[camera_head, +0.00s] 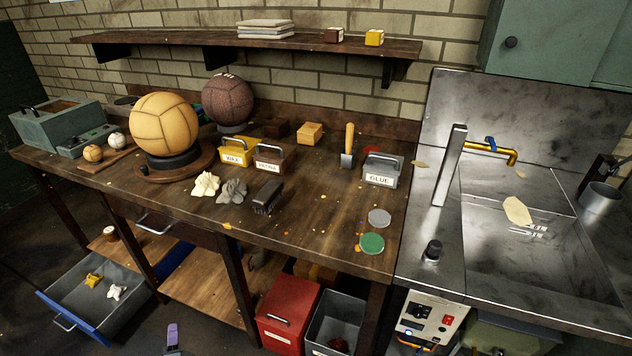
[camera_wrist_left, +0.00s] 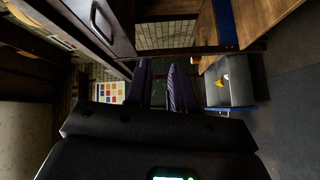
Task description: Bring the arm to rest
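My left gripper (camera_head: 172,335) shows at the bottom edge of the head view, low in front of the workbench and to the right of the open blue drawer (camera_head: 98,297). Only a purple finger and a bit of the dark body show there. In the left wrist view the two purple fingers of the gripper (camera_wrist_left: 163,85) stand apart with a gap between them, and nothing is held. The open drawer also shows to the right of the fingers in the wrist view (camera_wrist_left: 229,92). My right gripper is in neither view.
The workbench (camera_head: 315,210) carries a tan ball (camera_head: 164,122) on a stand, a brown ball (camera_head: 228,98), a brush (camera_head: 267,196) and caddies. A red bin (camera_head: 287,315) and a grey bin (camera_head: 338,322) stand below. A metal sink (camera_head: 520,245) is at right.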

